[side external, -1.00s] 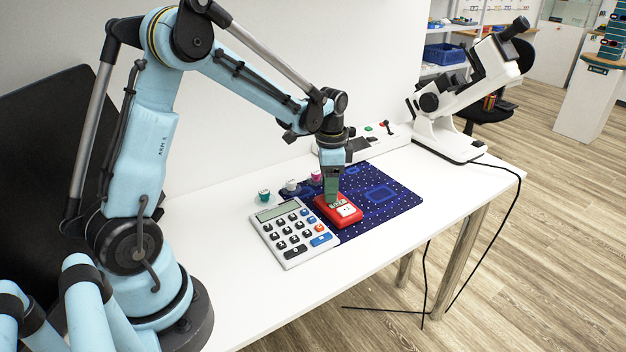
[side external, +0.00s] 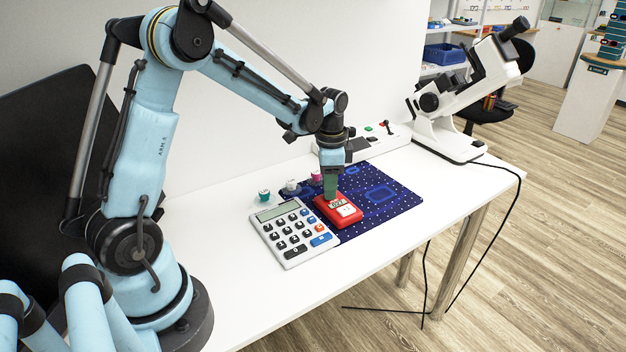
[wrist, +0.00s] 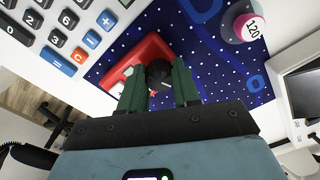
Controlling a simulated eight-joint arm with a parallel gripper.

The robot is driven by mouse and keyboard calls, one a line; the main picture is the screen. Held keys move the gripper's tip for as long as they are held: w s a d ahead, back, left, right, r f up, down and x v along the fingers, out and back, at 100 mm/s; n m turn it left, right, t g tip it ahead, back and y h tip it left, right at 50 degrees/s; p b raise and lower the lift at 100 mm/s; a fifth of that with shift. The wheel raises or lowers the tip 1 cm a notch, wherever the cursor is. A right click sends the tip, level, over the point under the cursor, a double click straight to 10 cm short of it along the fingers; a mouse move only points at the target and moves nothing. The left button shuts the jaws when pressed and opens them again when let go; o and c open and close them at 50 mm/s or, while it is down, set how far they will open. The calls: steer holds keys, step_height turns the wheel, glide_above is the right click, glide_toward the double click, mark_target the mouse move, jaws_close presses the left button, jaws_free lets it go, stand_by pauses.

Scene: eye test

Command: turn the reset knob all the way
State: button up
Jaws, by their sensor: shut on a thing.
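A red device (side external: 352,219) with a small display lies on the dark blue starry mat, beside the calculator. My gripper (side external: 331,197) points straight down over its far left part. In the wrist view, a round black knob (wrist: 159,74) on the red device (wrist: 147,49) sits between the two green fingers of my gripper (wrist: 160,82), which are shut on it. A short light line marks the knob's top. In the side view the knob is hidden by the fingers.
A calculator (side external: 292,234) lies close on the left. A white control box (side external: 377,142) and a white optical instrument (side external: 449,130) stand farther back. The mat (side external: 402,197) is clear on the right.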

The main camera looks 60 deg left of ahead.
steer(key=m, duration=0.5)
steer(key=shift+m, duration=0.4)
steer(key=m, duration=0.4)
steer(key=shift+m, duration=0.4)
steer(key=o, duration=0.9)
steer(key=shift+r, duration=0.1)
steer(key=shift+r, duration=2.9)
steer(key=shift+r, duration=0.1)
